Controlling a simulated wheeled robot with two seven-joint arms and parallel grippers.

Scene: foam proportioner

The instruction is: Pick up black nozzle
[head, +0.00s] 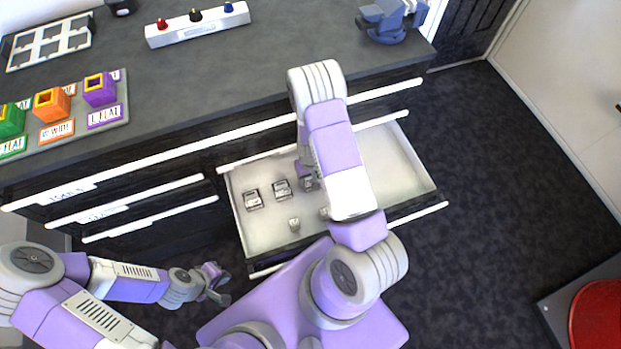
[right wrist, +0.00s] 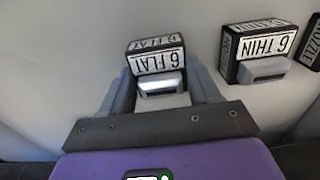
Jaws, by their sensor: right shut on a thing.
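In the right wrist view, a black nozzle (right wrist: 155,56) with white "6 FLAT" labels and a grey slotted mouth sits between the fingers of my right gripper (right wrist: 162,88). The fingers are shut on its sides. I cannot tell whether it is clear of the drawer floor. In the head view my right gripper (head: 307,178) is low inside the open drawer (head: 390,160), partly hidden by my arm. Another black nozzle (right wrist: 262,50), labelled "6 THIN", lies to the right in the wrist view. My left gripper (head: 212,283) is outside the drawer at lower left, seemingly open.
A third black labelled block (right wrist: 313,45) is cut off at the wrist view's right edge. Several small items, such as this one (head: 253,199), lie in the drawer. The counter (head: 240,75) above holds green, orange and purple nozzles on a labelled stand (head: 75,122).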

